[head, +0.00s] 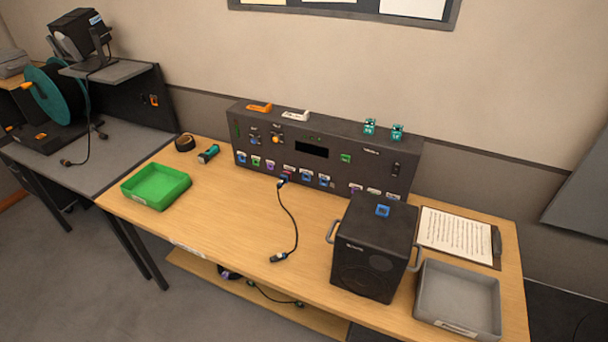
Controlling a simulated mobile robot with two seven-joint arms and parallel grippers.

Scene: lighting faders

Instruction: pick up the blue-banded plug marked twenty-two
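A black cable (295,222) hangs from the front of the dark panel box (330,150) and lies on the wooden table. Its upper end, a plug with some blue (283,180), is at the panel's lower row of sockets. Its loose end, a dark plug with a pale patch (278,257), lies on the table left of the black speaker. Bands and numbers are too small to read, so I cannot tell which plug is marked twenty-two. Neither of my grippers is in view.
A green tray (130,195) stands at the table's left, and a grey tray (425,307) at the right front. Another cable (270,296) lies on the shelf below. The table's middle left is clear.

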